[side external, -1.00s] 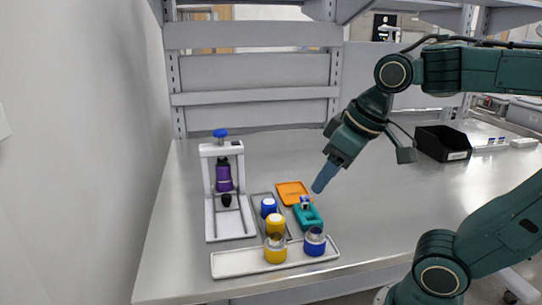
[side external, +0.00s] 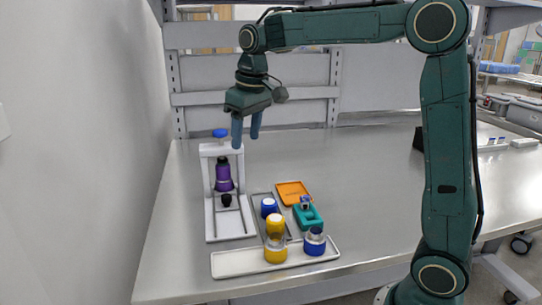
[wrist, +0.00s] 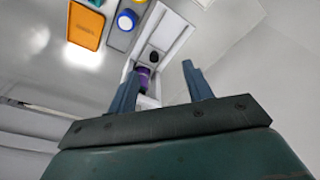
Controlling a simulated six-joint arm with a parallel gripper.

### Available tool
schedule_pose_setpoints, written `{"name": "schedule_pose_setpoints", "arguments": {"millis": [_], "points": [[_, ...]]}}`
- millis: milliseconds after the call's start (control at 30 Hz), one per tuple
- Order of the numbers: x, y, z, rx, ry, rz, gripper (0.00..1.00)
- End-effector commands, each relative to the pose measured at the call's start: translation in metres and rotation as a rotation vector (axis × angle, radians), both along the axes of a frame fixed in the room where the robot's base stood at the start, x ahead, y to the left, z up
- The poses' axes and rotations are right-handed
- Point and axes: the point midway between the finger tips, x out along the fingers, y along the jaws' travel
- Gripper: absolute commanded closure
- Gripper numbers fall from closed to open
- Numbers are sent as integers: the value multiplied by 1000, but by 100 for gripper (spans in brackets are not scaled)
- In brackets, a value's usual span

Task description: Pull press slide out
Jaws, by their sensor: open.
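The press (side external: 210,190) is a white upright frame at the left of the bench, with a blue knob (side external: 220,133) on top and a purple body (side external: 223,175) inside. A small black knob (side external: 226,200) stands low at its front, over the base with the slide track (side external: 228,225). The black knob also shows in the wrist view (wrist: 153,57), with the purple part (wrist: 144,76) behind it. My gripper (side external: 245,145) is open and empty, fingers pointing down, above and slightly right of the press top. It appears apart from the press.
An orange tray (side external: 292,188), a teal fixture (side external: 308,222) and a narrow grey tray with a blue-capped piece (side external: 268,206) lie right of the press.

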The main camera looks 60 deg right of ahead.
Motion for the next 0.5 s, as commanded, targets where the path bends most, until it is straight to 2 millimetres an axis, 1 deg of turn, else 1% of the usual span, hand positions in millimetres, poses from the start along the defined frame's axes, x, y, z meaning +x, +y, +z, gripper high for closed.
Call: {"name": "schedule_pose_setpoints", "arguments": {"millis": [33,200,400,500], "points": [[13,-4,-6,1,16,-1,50],[47,-14,-23,4,63,-1,50],[83,-27,-49,10,116,-1,50],[97,-33,-62,13,137,-1,50]]}}
